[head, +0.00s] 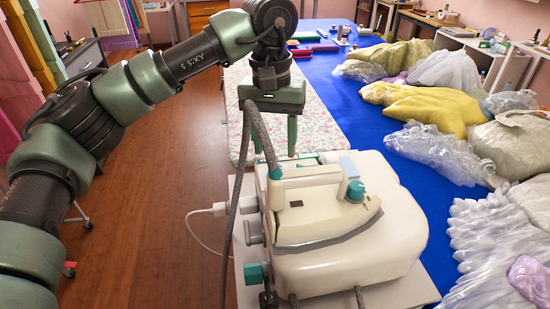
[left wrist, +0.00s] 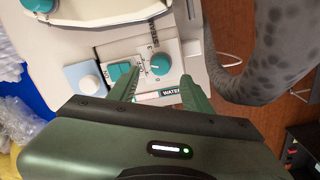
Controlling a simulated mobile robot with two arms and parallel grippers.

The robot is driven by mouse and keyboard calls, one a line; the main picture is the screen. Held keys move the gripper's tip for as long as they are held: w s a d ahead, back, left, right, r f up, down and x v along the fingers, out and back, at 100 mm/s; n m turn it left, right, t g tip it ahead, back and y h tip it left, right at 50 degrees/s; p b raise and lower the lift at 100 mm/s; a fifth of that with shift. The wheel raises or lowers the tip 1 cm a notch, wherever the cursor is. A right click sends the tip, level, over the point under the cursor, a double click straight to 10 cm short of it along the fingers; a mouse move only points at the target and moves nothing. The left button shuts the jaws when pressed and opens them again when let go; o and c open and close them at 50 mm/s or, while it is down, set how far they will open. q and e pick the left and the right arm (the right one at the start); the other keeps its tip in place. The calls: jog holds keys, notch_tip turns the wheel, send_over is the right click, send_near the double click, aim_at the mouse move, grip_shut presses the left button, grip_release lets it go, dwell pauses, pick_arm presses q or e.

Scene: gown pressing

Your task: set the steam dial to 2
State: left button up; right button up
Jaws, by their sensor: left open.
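The steam station (head: 400,240), a cream box, stands at the front with a cream and teal iron (head: 325,210) lying on it. In the left wrist view its panel carries a round teal dial (left wrist: 160,64) on a white plate with small marks around it. I cannot read the dial's setting. My left gripper (head: 281,152) points down over the panel at the station's far side. It also shows in the left wrist view (left wrist: 160,76), open, with its fingertips spread on either side of the dial; contact is not visible. My right gripper is not in view.
A thick grey hose (left wrist: 265,55) hangs close to the gripper. Bagged garments (head: 430,100) cover the right of the blue table.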

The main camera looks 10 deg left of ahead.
pick_arm(q)
jog(key=shift+a+r, duration=0.1)
jog(key=shift+r, duration=1.4)
